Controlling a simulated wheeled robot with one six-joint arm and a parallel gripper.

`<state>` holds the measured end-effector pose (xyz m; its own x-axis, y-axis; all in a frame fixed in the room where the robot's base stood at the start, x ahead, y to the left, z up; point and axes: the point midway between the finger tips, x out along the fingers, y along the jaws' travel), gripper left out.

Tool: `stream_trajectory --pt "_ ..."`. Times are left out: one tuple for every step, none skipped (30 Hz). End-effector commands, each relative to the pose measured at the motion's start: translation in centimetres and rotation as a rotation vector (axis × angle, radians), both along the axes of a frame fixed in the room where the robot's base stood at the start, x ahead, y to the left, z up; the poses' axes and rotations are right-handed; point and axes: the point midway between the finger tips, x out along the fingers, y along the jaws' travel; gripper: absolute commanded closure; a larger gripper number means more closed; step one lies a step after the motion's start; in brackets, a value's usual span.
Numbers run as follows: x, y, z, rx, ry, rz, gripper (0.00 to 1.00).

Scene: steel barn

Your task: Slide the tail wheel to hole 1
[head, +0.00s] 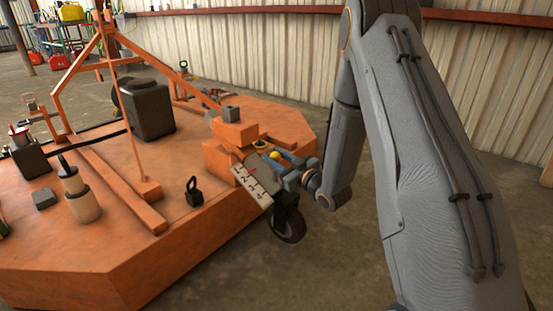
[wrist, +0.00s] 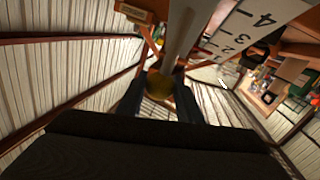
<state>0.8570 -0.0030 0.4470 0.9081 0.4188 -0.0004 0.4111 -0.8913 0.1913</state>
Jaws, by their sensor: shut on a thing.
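The tail wheel (head: 288,222) is a black tyre on a dark fork, hanging below the rear edge of the orange mower deck (head: 110,235). A pale scale plate (head: 253,182) with dark marks is beside its mount. In the wrist view the scale plate (wrist: 238,38) shows numbers 1 to 4. My gripper (head: 282,160) is at the mount above the wheel. In the wrist view its dark fingers are shut around a yellow knob (wrist: 159,82), which also shows in the head view (head: 275,155). I cannot tell which hole the wheel sits at.
A black tank (head: 148,108) and orange frame bars (head: 108,185) stand on the deck. A cream and black cylinder (head: 80,195) and a small black weight (head: 194,191) are on its near part. Corrugated wall (head: 270,55) is behind; floor (head: 340,255) right of the deck is clear.

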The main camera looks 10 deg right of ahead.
Motion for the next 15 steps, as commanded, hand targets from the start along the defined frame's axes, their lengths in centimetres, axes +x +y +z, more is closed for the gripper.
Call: stream_trajectory --pt "0.6 0.5 0.6 -0.002 -0.002 0.002 1.00" --pt "0.9 0.8 0.9 -0.003 -0.002 0.003 1.00" --pt "1.4 1.2 1.3 -0.003 -0.003 0.003 1.00" --pt "1.8 1.4 1.6 -0.003 -0.003 0.002 1.00" --pt "2.1 1.6 1.8 -0.002 -0.002 0.002 1.00" --pt "2.4 1.8 2.0 -0.002 -0.001 0.002 1.00" --pt "2.6 1.9 2.0 -0.001 -0.002 0.001 1.00" --pt "2.6 2.0 2.0 0.000 -0.002 0.001 1.00" --pt "2.7 2.0 2.0 0.000 -0.002 0.001 1.00" --pt "2.7 1.9 2.0 0.000 -0.002 0.000 1.00" --pt "2.7 2.0 2.0 -0.001 -0.003 0.002 1.00" --pt "2.7 2.1 2.0 0.000 -0.004 0.003 1.00" --pt "2.7 2.1 2.0 0.000 -0.004 0.003 1.00" --pt "2.7 2.1 2.0 0.000 -0.005 0.003 1.00" --pt "2.8 2.1 2.1 -0.001 -0.005 0.004 0.64"
